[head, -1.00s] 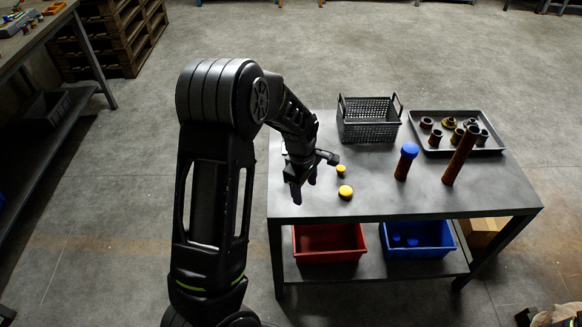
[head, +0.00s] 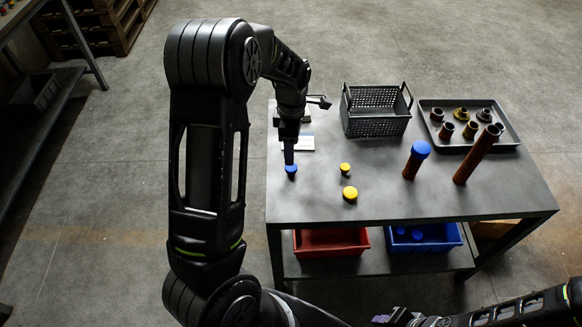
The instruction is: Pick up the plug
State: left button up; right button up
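A small blue plug (head: 291,170) is on the left part of the grey table (head: 310,205). My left gripper (head: 289,158) points down right above it, its fingertips at or just over the plug's top. I cannot tell whether they touch it or how far they are apart. Two yellow plugs, a small one (head: 345,168) and a larger one (head: 350,193), stand to the right. My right gripper (head: 383,318) is at the bottom edge, away from the table top, its opening unclear.
A rusty tube with a blue cap (head: 421,149) and a taller open rusty tube (head: 478,155) stand on the right. Behind are a black basket (head: 375,126) and a tray (head: 510,143) of fittings. Red (head: 330,243) and blue (head: 455,237) bins sit on the lower shelf.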

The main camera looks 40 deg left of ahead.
aim_at(291, 170)
pick_arm(q)
jog(key=shift+f, duration=1.2)
jog(key=shift+f+p, duration=0.65)
jog(key=shift+f, duration=1.95)
grip_shut()
